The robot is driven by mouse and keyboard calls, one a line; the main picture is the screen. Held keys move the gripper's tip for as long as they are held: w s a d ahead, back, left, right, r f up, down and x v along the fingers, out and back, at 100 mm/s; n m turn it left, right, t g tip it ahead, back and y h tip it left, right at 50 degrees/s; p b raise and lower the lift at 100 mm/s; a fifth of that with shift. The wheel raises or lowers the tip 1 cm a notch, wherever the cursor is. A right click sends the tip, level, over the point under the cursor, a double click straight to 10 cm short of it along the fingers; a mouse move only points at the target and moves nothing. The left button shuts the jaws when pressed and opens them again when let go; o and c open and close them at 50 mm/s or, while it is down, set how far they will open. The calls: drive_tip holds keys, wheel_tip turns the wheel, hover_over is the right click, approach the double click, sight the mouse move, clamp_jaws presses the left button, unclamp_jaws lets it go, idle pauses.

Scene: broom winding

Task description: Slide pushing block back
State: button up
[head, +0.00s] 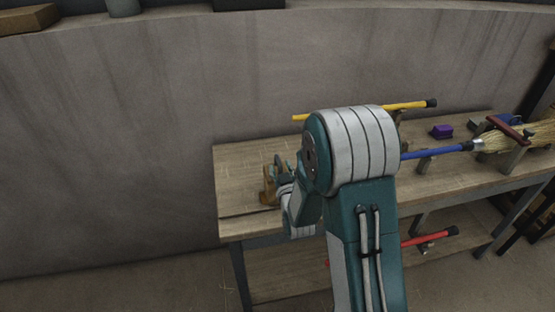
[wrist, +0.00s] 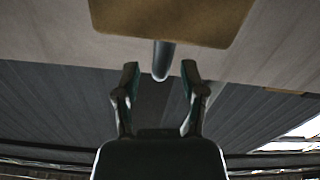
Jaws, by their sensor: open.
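The pushing block appears to be the brown wooden piece (head: 268,186) near the left end of the workbench, partly hidden by my gripper (head: 282,168). In the wrist view a flat tan-brown block (wrist: 165,18) fills the top, with a dark rounded peg (wrist: 163,62) pointing down from it. My gripper (wrist: 160,72) is open, its two fingers on either side of the peg's end. Gaps show between the peg and both fingers. My arm hides the middle of the bench in the head view.
The workbench (head: 240,160) carries a broom with a blue handle (head: 430,153), a yellow stick (head: 405,105), a purple block (head: 441,131) and a dark red bar (head: 508,130). A red-handled tool (head: 428,238) lies on the lower shelf. A wall stands behind.

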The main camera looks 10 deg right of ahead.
sight(277, 157)
drive_tip(key=w, duration=0.4)
clamp_jaws()
drive_tip(key=shift+a, duration=0.1)
drive_tip(key=a, duration=1.5)
